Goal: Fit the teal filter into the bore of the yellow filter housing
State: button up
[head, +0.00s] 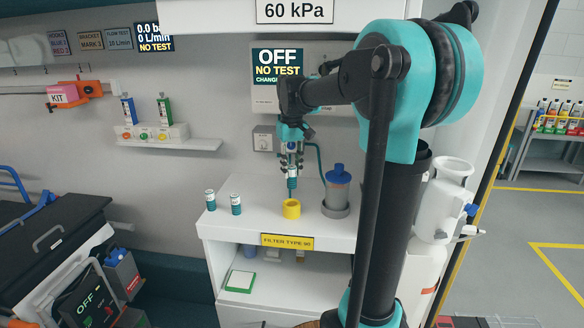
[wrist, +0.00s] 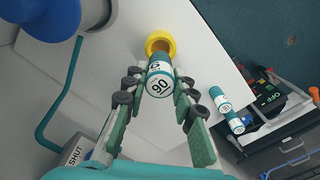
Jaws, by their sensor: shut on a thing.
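My gripper (head: 291,168) is shut on a teal filter (head: 292,183) with a white band and holds it upright above the white counter. In the wrist view the filter (wrist: 160,82) shows a white end marked 90 between the fingers. The yellow filter housing (head: 291,209) is a short ring standing on the counter, just below the filter in the head view. In the wrist view the housing (wrist: 160,39) lies beyond the filter, with part of its open bore showing. The filter appears clear above the housing and partly covers its near side in the wrist view.
Two other teal-and-white filters (head: 210,200) (head: 236,204) stand left on the counter (head: 262,222). A grey cylinder with a blue cap (head: 337,188) stands close right of the housing, with a teal hose behind. A label on the counter front reads FILTER TYPE 90 (head: 287,242).

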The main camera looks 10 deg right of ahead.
aim_at(291, 182)
jog(key=shift+f, duration=2.65)
jog(key=shift+f, duration=2.3)
jog(key=o, duration=1.1)
notch_tip(291, 182, up, 12)
jog(key=shift+r, duration=0.1)
